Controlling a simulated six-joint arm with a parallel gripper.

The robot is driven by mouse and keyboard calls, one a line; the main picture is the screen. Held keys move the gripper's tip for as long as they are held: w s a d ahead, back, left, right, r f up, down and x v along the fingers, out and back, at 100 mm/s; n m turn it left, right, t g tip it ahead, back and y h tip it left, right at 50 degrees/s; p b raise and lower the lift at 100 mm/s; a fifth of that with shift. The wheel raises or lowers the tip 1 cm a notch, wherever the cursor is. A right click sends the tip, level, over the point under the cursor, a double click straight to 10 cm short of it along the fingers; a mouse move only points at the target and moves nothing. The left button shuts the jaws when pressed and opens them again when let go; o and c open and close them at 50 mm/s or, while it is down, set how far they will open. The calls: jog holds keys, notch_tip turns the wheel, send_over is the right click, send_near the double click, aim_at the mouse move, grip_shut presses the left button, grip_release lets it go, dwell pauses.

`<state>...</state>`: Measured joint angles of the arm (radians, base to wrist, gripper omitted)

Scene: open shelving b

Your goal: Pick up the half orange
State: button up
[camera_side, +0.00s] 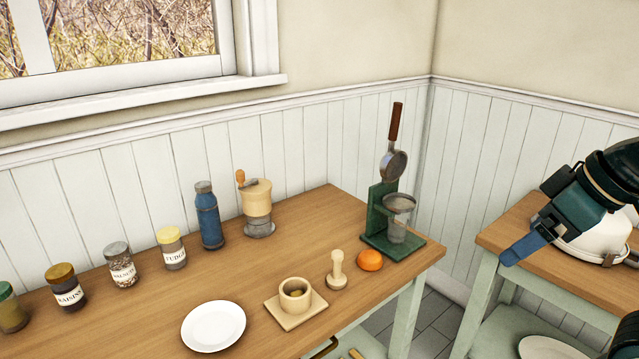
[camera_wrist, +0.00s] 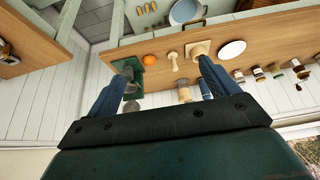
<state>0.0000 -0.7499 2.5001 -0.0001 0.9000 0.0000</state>
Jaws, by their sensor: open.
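The half orange (camera_side: 370,260) sits on the wooden tabletop near its right end, rounded side up, in front of the green press. It also shows in the wrist view (camera_wrist: 149,60), small and far off between the fingers. My gripper (camera_side: 520,249) is at the right of the side view, over the other table and well apart from the orange. In the wrist view my gripper (camera_wrist: 163,68) has its two blue fingers spread wide with nothing between them. The orange's cut face is not visible.
The green press (camera_side: 380,225) with a glass stands behind the orange, and a wooden pestle (camera_side: 337,272) stands left of it. A mortar (camera_side: 282,306), white plate (camera_side: 200,338), grinder (camera_side: 257,205), blue bottle (camera_side: 209,220) and several jars stand further left. A gap separates the two tables.

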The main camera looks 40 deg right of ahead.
dwell(0.3)
jog(key=m+g+y, duration=0.3)
jog(key=m+g, duration=0.1)
jog(key=m, duration=1.9)
send_over(372, 253)
jog(key=s+d, duration=0.1)
jog(key=d, duration=0.3)
notch_tip(372, 253, down, 17)
jog(key=shift+s+a+f, duration=0.15)
jog(key=shift+s+a, duration=0.05)
jog(key=shift+f, duration=0.1)
jog(key=shift+x, duration=4.2)
